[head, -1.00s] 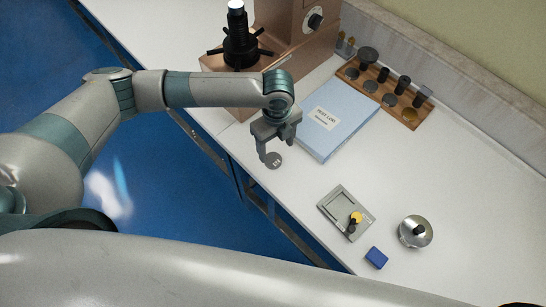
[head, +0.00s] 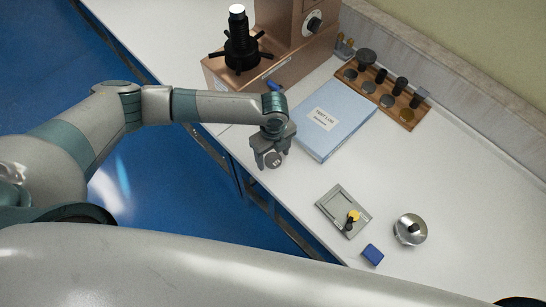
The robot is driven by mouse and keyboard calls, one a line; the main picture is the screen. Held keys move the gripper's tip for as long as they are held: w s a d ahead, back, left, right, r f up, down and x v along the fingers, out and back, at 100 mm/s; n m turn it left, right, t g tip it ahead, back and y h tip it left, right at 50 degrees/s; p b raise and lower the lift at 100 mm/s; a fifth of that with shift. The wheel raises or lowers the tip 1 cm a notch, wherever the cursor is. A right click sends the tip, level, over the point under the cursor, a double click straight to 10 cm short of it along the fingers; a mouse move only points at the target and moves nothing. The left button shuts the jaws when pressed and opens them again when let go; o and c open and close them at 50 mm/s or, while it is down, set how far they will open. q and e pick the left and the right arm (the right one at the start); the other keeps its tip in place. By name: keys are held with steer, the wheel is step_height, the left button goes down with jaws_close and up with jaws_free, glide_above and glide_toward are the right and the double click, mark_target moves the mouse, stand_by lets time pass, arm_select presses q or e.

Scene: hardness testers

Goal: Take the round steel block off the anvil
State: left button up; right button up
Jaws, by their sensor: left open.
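The round steel block (head: 274,160) is a small grey disc with a mark on its face, near the front edge of the white counter. My left gripper (head: 272,162) is open, with its jaws pointing down around the disc. Whether the fingers touch it, I cannot tell. The copper-coloured hardness tester (head: 289,32) stands behind my left arm. Its black spoked handwheel and screw (head: 240,50) carry a bright anvil top (head: 237,10), with no block visible on it. My right gripper is not in view.
A light-blue test log (head: 335,117) lies right of the gripper. A wooden rack (head: 408,118) with discs and dark pieces is by the wall. A grey tray (head: 329,201), a blue block (head: 372,255) and a round steel piece with a dark knob (head: 401,240) are nearer.

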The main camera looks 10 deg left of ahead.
arm_select(q)
steer(key=shift+f, duration=0.15)
stand_by(0.3)
steer(key=c, duration=1.5)
steer(key=shift+w, duration=0.1)
